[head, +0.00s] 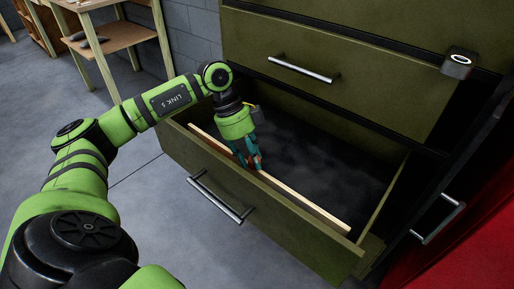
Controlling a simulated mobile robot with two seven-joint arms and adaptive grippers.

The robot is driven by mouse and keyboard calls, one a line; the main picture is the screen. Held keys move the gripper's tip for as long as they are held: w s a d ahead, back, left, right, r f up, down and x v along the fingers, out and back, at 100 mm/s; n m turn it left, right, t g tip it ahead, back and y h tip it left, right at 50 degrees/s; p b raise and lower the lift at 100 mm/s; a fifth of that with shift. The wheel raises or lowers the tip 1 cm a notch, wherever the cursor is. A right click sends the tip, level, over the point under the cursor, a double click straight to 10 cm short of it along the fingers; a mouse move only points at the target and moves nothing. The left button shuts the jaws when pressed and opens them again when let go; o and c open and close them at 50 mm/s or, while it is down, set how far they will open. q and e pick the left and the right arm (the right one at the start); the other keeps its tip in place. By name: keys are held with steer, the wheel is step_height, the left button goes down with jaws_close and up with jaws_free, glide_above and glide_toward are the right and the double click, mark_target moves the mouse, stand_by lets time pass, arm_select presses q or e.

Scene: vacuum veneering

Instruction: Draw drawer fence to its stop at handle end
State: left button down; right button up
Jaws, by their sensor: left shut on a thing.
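The drawer fence, a long pale wooden strip (305,203), lies across the inside of the open olive-green drawer (225,186). It runs alongside the drawer's front panel, at the handle end. Whether it touches the panel I cannot tell. The drawer's bar handle (219,198) is on the outside of the front panel. My left gripper (252,164) reaches down into the drawer and is shut on the fence at about mid-length. Its fingers hide that part of the strip. My right gripper is not in view.
The drawer floor (325,160) behind the fence is dark and looks clear. A closed drawer with a handle (304,69) overhangs from above. A small dark device (458,63) sits at the cabinet's upper right. A wooden bench (112,38) stands at the back left.

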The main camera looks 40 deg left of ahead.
arm_select(q)
steer(key=c, duration=0.9)
jaws_free()
steer(key=shift+w, duration=0.1)
steer(key=shift+c, duration=0.2)
steer(key=v, duration=1.2)
steer(key=shift+d, duration=0.1)
